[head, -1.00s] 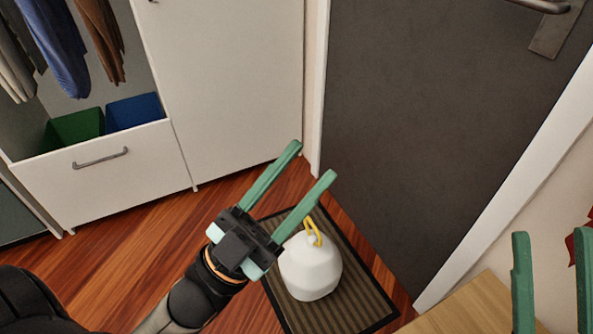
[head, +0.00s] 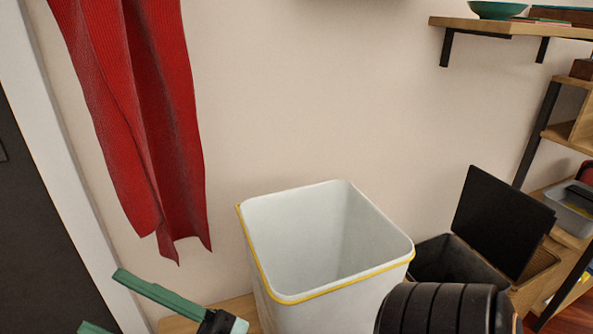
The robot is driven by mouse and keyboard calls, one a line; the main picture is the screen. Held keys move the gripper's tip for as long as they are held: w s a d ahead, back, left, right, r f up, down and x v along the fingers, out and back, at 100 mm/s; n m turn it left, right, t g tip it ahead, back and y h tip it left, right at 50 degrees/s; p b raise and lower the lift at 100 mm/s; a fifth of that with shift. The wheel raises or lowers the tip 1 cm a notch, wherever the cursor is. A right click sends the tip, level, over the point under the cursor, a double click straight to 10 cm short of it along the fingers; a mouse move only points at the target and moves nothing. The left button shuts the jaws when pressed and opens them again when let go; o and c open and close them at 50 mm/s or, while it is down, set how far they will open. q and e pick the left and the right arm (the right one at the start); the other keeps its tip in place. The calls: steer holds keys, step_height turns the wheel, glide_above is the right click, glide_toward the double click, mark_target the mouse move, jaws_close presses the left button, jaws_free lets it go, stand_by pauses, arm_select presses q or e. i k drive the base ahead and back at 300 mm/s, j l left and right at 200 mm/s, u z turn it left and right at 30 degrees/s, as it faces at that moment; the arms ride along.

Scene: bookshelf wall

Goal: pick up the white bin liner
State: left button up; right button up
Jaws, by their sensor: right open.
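A white bin (head: 345,215) with an open top stands in the lower middle of the head view. A yellow band runs just under its white rim, and its inside looks empty. I cannot tell whether the white at the rim is a separate bin liner. My right gripper (head: 102,300) is at the lower left, left of the bin and apart from it. Its green fingers are open with nothing visible between them; the lower finger is cut off by the picture edge. My left gripper is out of view.
A wooden surface (head: 184,324) shows left of the bin. A dark open-topped bin (head: 432,262) and a black panel (head: 500,222) stand to its right. A red cloth (head: 150,110) hangs on the wall at upper left. Shelving (head: 550,130) is at the right.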

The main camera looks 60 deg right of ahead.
mark_target(324, 258)
steer(key=z, duration=1.9)
steer(key=k+l+u, duration=0.4)
steer(key=u, duration=0.25)
